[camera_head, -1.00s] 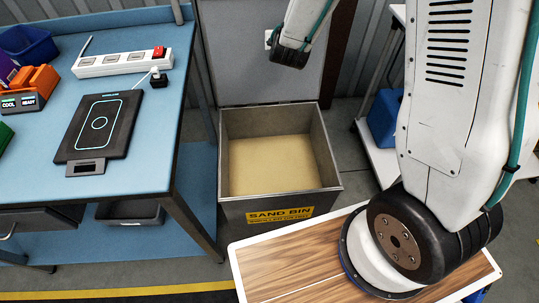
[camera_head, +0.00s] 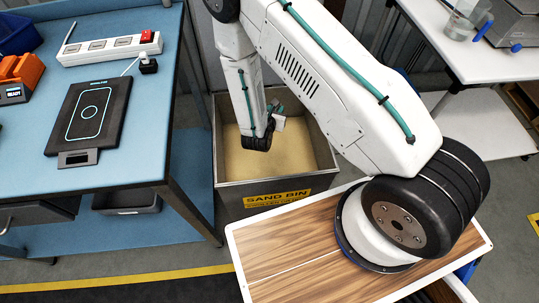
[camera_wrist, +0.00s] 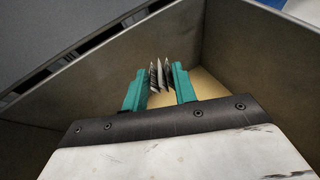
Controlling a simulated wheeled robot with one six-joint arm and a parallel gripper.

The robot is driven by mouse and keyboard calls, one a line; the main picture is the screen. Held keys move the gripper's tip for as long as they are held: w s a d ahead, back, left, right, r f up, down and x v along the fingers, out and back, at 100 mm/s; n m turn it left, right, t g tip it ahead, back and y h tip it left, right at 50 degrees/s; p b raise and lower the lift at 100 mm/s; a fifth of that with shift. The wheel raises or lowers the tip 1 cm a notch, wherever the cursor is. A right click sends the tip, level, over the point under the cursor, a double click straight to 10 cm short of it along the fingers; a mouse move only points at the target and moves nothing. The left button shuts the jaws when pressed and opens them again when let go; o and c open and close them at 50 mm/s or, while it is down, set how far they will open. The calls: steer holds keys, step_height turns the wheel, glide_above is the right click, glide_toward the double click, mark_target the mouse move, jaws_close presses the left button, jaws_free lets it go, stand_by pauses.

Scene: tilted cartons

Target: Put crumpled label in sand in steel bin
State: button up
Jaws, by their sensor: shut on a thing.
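The steel sand bin (camera_head: 228,195) stands open between the blue bench and my wooden-topped base, with a yellow "SAND BIN" label on its front. Tan sand (camera_head: 300,160) covers its floor. My gripper (camera_wrist: 160,80) reaches down into the bin opening; its teal fingers are shut on the crumpled label (camera_wrist: 160,74), a pleated pale and dark piece between the fingertips. Sand shows below it in the wrist view; I cannot tell whether the label touches the sand. In the head view my arm hides most of the gripper, and the label cannot be made out clearly.
The bin's steel walls (camera_wrist: 245,65) rise close around my gripper. The blue bench (camera_head: 125,170) at left holds a black hotplate-like pad (camera_head: 90,115), a power strip (camera_head: 105,48) and an orange device (camera_head: 20,72). A white table (camera_head: 480,65) stands at right.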

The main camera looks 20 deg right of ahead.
mark_target(287, 143)
steer(key=s+d+f+m+g+h, duration=0.1)
steer(key=f, duration=0.4)
steer(key=s+d+f+m+g+h, duration=0.1)
steer(key=s+f, duration=0.1)
steer(key=f, duration=0.2)
steer(key=s+d+f+m+g+h, duration=0.1)
steer(key=f, duration=0.4)
steer(key=shift+s+d+f+m, duration=0.35)
steer(key=shift+s+m, duration=0.05)
steer(key=o, duration=0.9)
steer(key=shift+f, duration=0.15)
